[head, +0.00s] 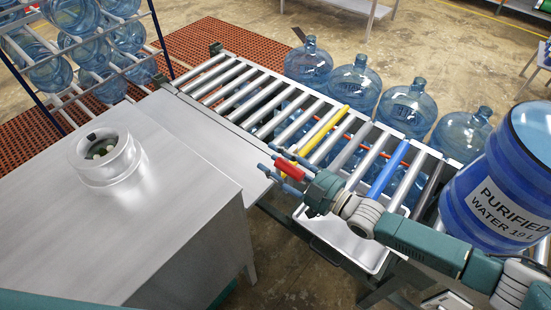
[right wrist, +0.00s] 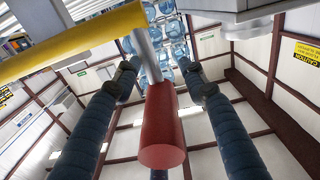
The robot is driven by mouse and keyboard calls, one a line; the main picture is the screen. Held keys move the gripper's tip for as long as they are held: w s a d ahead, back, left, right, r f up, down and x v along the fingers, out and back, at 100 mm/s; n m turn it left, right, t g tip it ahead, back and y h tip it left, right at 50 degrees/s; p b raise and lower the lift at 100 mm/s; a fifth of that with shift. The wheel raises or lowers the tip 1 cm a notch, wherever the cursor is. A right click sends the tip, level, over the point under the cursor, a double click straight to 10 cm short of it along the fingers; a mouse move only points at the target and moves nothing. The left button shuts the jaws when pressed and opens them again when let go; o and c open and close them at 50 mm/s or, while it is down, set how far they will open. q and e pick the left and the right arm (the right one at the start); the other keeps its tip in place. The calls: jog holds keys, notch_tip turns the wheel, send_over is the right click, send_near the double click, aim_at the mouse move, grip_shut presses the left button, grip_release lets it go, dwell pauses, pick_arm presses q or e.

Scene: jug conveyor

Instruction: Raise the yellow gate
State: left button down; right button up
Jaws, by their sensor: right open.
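The yellow gate (head: 334,122) is a bar lying low across the roller conveyor in the head view. Its red handle (head: 291,168) is at the near end, by the conveyor's side. In the right wrist view the yellow bar (right wrist: 75,42) crosses the upper left, and the red handle (right wrist: 163,125) hangs on a grey rod in the middle. My right gripper (head: 279,169) is open, its blue fingers on either side of the handle. The right wrist view also shows the open fingers (right wrist: 161,76) with gaps to the handle. My left gripper is out of view.
The conveyor also has a blue bar (head: 387,171) across it. Several blue jugs (head: 407,108) stand along its far side. A large blue "Purified Water" container (head: 505,190) is at the right. A metal cabinet (head: 110,230) with a round opening (head: 106,155) fills the left foreground.

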grip_shut()
jog(key=shift+f, duration=0.15)
